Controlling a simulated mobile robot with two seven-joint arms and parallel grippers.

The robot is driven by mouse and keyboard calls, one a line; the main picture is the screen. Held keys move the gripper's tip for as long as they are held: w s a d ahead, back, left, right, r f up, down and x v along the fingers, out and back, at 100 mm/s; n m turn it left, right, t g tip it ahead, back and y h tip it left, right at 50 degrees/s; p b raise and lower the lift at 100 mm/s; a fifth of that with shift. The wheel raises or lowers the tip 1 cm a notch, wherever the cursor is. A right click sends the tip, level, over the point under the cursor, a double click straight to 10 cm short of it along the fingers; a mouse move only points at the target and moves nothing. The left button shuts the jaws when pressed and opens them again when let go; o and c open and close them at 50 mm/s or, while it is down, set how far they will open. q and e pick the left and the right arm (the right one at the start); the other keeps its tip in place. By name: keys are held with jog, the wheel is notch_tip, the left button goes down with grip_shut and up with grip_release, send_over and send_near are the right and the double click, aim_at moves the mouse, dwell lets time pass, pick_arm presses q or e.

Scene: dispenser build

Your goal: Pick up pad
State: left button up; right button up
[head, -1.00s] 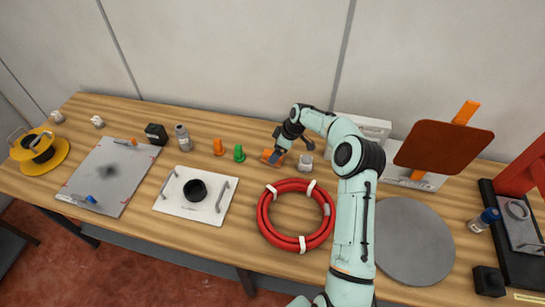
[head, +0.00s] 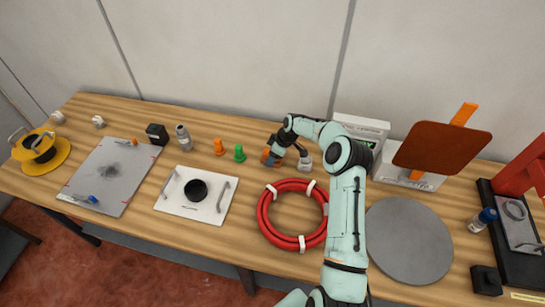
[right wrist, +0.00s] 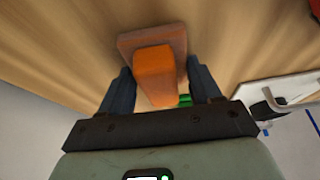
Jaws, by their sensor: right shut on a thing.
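The pad is an orange handle block on a flat brownish base. In the head view the pad (head: 266,155) is small and partly covered by my right gripper (head: 272,157), near the back middle of the table. In the right wrist view the pad's orange handle (right wrist: 154,72) lies between the two dark fingers of my right gripper (right wrist: 162,86), with its base (right wrist: 139,40) beyond them. My right gripper is shut on the pad. I cannot tell whether the pad touches the table. My left gripper is not in view.
A red hose ring (head: 266,222) lies in front of the gripper. A green piece (head: 239,153) and an orange piece (head: 219,147) stand to the left, a small grey-white object (head: 305,162) to the right. A white plate (head: 174,204) and grey disc (head: 409,240) lie farther out.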

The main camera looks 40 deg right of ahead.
notch_tip(320, 180, up, 20)
dwell(0.6)
jog(key=shift+o, duration=0.8)
jog(key=shift+s, duration=0.1)
